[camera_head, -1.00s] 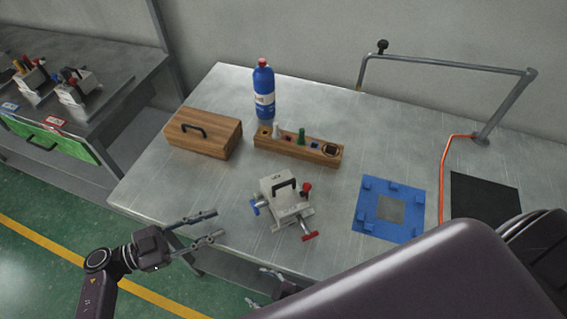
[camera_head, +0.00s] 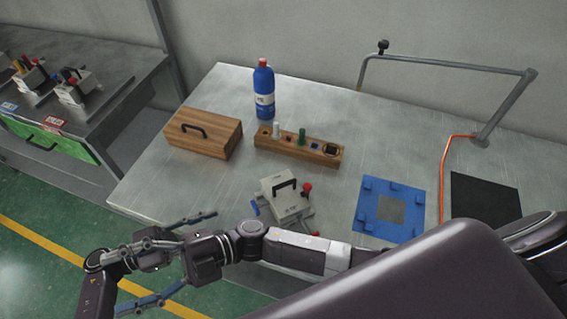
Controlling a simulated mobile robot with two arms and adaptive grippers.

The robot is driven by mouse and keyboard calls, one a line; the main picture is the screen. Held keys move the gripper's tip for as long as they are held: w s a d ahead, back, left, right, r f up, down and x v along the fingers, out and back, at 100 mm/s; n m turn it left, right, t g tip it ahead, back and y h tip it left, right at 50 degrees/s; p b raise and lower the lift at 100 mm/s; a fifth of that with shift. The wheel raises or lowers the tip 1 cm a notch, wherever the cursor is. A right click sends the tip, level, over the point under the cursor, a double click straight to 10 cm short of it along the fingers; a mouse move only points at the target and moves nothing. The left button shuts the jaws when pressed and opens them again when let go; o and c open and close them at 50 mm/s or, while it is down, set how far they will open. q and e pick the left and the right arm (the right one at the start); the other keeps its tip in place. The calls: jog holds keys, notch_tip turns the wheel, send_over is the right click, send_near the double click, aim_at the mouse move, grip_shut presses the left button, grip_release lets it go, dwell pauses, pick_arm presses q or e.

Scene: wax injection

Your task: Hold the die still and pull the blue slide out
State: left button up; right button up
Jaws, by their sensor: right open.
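The die (camera_head: 270,187) is a pale grey block with a black handle on top, standing on the metal table. The blue slide (camera_head: 255,208) sticks out at its left side. A red knob (camera_head: 307,188) sits at its right, and a red handle at its front right is mostly hidden by my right arm. My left gripper (camera_head: 208,227) is off the table's front left edge, left of the die and empty; its lower finger is hidden behind my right gripper. My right gripper (camera_head: 112,283) is open and empty, pointing left in front of the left arm's wrist, away from the die.
A wooden box (camera_head: 215,145), a blue bottle (camera_head: 264,95) and a wooden holder (camera_head: 325,160) stand behind the die. A blue fixture plate (camera_head: 410,225) and a black mat (camera_head: 485,200) lie to the right. A side table (camera_head: 115,75) holds other dies. Both arms overlap closely.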

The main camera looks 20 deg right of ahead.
jog(key=s+d+n+g+h, duration=0.3)
jog(key=d+n+g+h, duration=0.15)
jog(key=n+g, duration=0.2)
jog(key=t+h, duration=0.9)
jog(key=h, duration=0.8)
send_over(284, 183)
jog(key=shift+w+r+n, duration=0.1)
jog(key=shift+r+n, duration=0.2)
jog(key=shift+n, duration=0.05)
jog(key=shift+d+f, duration=0.1)
jog(key=shift+f, duration=3.7)
grip_shut()
